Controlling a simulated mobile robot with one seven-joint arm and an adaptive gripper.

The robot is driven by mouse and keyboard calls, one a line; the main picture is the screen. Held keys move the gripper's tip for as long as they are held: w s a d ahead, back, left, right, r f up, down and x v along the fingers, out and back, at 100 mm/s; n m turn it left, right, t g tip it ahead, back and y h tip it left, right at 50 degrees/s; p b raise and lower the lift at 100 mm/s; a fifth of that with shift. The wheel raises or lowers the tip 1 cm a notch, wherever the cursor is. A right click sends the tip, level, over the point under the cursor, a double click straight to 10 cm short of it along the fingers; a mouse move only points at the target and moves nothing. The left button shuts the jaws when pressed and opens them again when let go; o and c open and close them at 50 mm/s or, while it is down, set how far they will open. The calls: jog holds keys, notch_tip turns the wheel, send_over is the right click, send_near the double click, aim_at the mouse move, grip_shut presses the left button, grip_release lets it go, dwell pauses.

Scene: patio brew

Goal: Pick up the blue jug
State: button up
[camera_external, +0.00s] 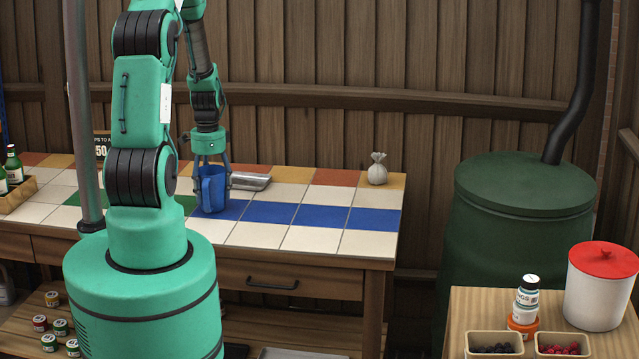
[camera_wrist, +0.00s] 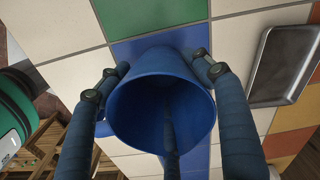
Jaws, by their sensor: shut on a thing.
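The blue jug (camera_external: 213,188) is on the tiled table in the external view, upright as far as I can tell. My gripper (camera_external: 213,181) reaches down over it from above, with a finger on each side. In the wrist view the jug (camera_wrist: 162,100) shows its open mouth and dark inside, between the two fingers of my gripper (camera_wrist: 155,75). The fingers are shut on the jug's sides. Whether its base touches the tiles is hard to tell.
A metal tray (camera_external: 250,181) lies just right of the jug; it also shows in the wrist view (camera_wrist: 283,66). A small tied sack (camera_external: 377,170) stands at the table's back right. A crate with green bottles (camera_external: 14,166) is at the far left. The right half of the tiles is mostly clear.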

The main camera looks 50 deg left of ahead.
jog(key=shift+r, duration=0.45)
notch_tip(320, 180, up, 3)
jog(key=shift+r+p, duration=0.1)
jog(key=shift+p, duration=0.65)
jog(key=s+d+p, duration=0.2)
jog(key=s+d, duration=0.9)
jog(key=d, duration=0.1)
jog(key=shift+r, duration=0.45)
